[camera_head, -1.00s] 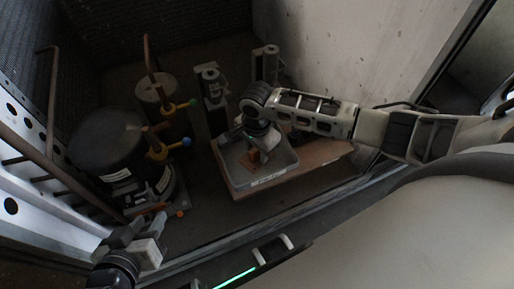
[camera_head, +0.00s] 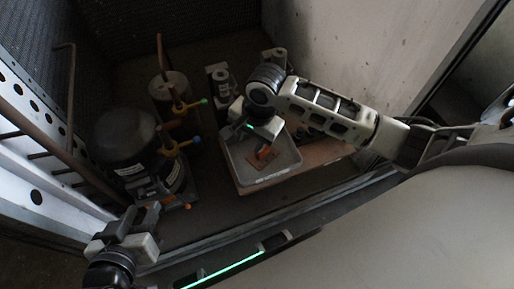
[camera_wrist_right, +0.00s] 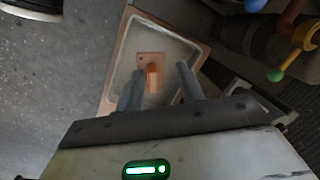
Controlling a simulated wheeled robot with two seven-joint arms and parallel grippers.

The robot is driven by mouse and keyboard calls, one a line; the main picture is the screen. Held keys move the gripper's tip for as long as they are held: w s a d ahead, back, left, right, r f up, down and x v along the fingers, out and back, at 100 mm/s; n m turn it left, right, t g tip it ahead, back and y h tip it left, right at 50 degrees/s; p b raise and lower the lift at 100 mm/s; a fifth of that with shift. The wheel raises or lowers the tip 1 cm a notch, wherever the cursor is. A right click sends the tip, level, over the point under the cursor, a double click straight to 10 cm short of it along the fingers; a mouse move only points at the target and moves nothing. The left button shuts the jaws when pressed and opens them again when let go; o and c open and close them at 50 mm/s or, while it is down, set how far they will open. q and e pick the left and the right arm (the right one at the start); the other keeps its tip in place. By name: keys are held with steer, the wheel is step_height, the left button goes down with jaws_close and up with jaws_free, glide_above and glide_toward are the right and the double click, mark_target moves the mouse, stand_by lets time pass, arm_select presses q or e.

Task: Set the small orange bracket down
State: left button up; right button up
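The small orange bracket (camera_head: 265,152) rests inside the grey tray (camera_head: 270,181). The right wrist view shows the bracket (camera_wrist_right: 152,79) on the tray's floor, with a flat plate and a raised part. My right gripper (camera_head: 240,133) is above the tray, up and to the left of the bracket in the head view. In the right wrist view its two fingers (camera_wrist_right: 158,84) are spread, with clear gaps between them and the bracket. My left gripper (camera_head: 141,216) is empty at the lower left, away from the tray, with its fingers apart.
The tray stands on a brown board (camera_head: 316,155). A black compressor (camera_head: 125,140) with copper pipes and coloured valve handles stands to the left. Grey cylindrical parts (camera_head: 219,78) stand behind the tray. A concrete wall (camera_head: 370,50) bounds the right.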

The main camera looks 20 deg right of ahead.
steer(key=s+a+n+t+y, duration=0.4)
steer(key=s+a+n+t, duration=0.15)
steer(key=a+n, duration=0.25)
steer(key=s+d+r+n+t+h, duration=0.1)
steer(key=s+d+r+n+t, duration=0.2)
steer(key=d+r+n+t, duration=0.1)
steer(key=shift+s+d+n, duration=0.35)
steer(key=shift+d+n, duration=0.05)
steer(key=shift+n, duration=0.3)
